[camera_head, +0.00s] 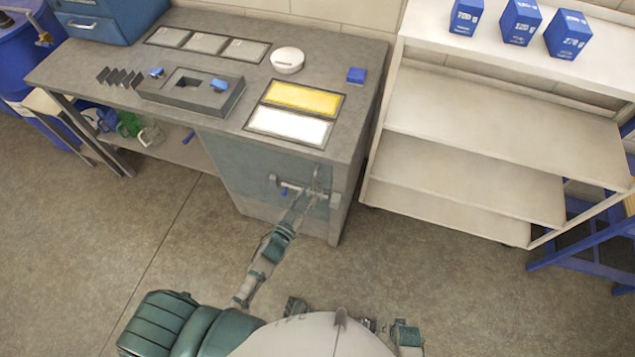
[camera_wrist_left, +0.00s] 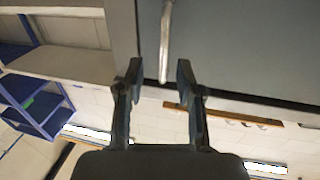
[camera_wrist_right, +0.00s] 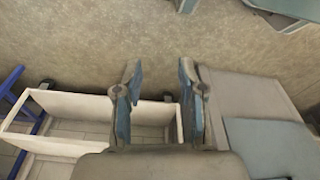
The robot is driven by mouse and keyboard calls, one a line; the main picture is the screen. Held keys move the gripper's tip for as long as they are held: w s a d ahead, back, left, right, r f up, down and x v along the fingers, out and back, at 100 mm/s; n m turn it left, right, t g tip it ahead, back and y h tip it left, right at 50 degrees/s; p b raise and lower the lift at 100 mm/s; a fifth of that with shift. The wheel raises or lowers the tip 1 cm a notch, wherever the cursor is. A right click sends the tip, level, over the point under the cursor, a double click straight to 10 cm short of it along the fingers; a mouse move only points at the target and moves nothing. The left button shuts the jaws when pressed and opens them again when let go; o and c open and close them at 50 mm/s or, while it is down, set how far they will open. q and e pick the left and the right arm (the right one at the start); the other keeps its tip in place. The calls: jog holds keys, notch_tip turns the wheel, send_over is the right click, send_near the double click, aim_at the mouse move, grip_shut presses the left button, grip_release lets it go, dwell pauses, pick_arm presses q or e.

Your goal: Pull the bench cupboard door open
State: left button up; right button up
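The grey-blue cupboard door (camera_head: 235,170) is on the front of the grey bench (camera_head: 370,75) and looks closed. My left gripper (camera_head: 312,190) is at the door's right side, where the arm partly covers the handle. In the left wrist view, my left gripper (camera_wrist_left: 159,75) is open. The pale bar handle (camera_wrist_left: 166,40) reaches down between its fingertips, with gaps on both sides, in front of the door (camera_wrist_left: 240,45). My right gripper (camera_wrist_right: 160,80) is open and empty above the floor; in the head view I cannot make it out clearly.
A white shelf unit (camera_head: 460,115) with several blue boxes (camera_head: 521,22) stands right of the bench. A blue frame (camera_head: 580,250) stands at the far right. The floor (camera_head: 150,230) before the bench is clear.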

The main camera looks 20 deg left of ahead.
aim_at(315, 189)
pick_arm(q)
jog(key=x, duration=0.6)
jog(key=shift+w+a+f+b, duration=0.1)
jog(key=shift+w+a+b, duration=0.1)
jog(key=shift+w+b, duration=0.1)
jog(key=shift+d, duration=0.3)
jog(key=c, duration=0.5)
jog(key=shift+a, duration=0.25)
grip_shut()
jog(key=shift+a, duration=0.2)
jog(key=shift+s, duration=0.2)
pick_arm(e)
jog(key=shift+w+a+r, duration=0.15)
jog(key=shift+a+r, duration=0.1)
jog(key=shift+r, duration=0.4)
jog(key=shift+w+a+r, duration=0.15)
jog(key=shift+a+r, duration=0.05)
jog(key=shift+r, duration=0.4)
